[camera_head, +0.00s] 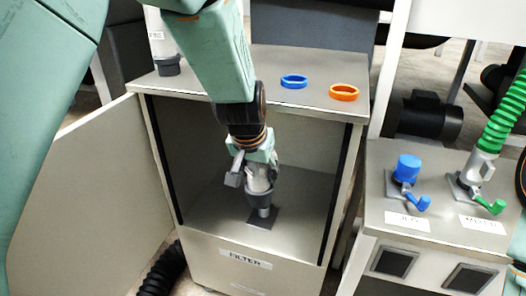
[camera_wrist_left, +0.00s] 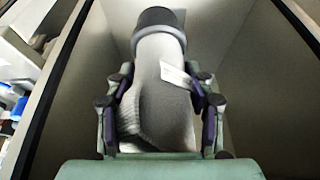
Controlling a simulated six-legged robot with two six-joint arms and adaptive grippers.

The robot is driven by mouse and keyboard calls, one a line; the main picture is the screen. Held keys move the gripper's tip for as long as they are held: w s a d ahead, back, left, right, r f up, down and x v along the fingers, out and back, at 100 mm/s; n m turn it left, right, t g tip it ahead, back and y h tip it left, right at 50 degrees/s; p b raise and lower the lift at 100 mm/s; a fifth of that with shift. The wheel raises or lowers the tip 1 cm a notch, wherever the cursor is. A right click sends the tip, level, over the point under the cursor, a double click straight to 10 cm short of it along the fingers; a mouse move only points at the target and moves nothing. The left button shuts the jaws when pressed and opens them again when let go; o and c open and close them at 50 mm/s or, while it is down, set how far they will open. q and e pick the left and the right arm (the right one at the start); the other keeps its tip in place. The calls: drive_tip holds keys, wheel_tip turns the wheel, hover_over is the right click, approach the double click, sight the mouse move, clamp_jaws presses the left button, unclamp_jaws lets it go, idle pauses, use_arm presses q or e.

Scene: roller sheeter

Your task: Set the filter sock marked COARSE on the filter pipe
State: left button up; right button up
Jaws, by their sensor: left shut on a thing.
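My left gripper (camera_head: 259,186) is inside the open filter cabinet (camera_head: 245,262), shut on a pale grey filter sock (camera_wrist_left: 160,95). The sock hangs with its dark collar (camera_head: 264,211) downward, just over a grey square plate (camera_head: 259,222) on the cabinet floor. The pipe itself is hidden, and I cannot tell whether the collar is around it. In the left wrist view the sock lies between the fingers, with a white tag (camera_wrist_left: 176,74) whose writing is unreadable. Another white sock with a dark collar (camera_head: 167,67) stands on the cabinet top at left. My right gripper is not in view.
A blue ring (camera_head: 294,81) and an orange ring (camera_head: 344,92) lie on the cabinet top. The cabinet door (camera_head: 90,200) is open to the left. At right, a bench (camera_head: 400,222) carries a blue-capped valve (camera_head: 408,168) and a green hose (camera_head: 507,110).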

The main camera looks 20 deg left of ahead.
sight(266, 185)
use_arm(q)
drive_tip(key=x, duration=0.2)
drive_tip(key=b+x, duration=0.1)
drive_tip(key=x, duration=0.2)
drive_tip(key=d+b+x, duration=0.1)
drive_tip(key=x, duration=0.1)
drive_tip(key=shift+w+f, duration=0.35)
drive_tip(key=w+f+b, duration=0.4)
drive_tip(key=w+f, duration=0.3)
drive_tip(key=f, duration=0.1)
drive_tip(key=w+a+n+b, duration=0.2)
drive_tip(key=w+a+b, duration=0.3)
drive_tip(key=w, duration=0.5)
wheel_tip(266, 185, down, 7)
drive_tip(key=b, duration=0.4)
drive_tip(key=shift+a+y, duration=0.3)
drive_tip(key=shift+y, duration=0.1)
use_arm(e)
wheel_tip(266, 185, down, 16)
use_arm(q)
drive_tip(key=shift+s+f, duration=0.1)
drive_tip(key=shift+f, duration=0.1)
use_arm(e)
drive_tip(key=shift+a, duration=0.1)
use_arm(q)
drive_tip(key=shift+f, duration=0.2)
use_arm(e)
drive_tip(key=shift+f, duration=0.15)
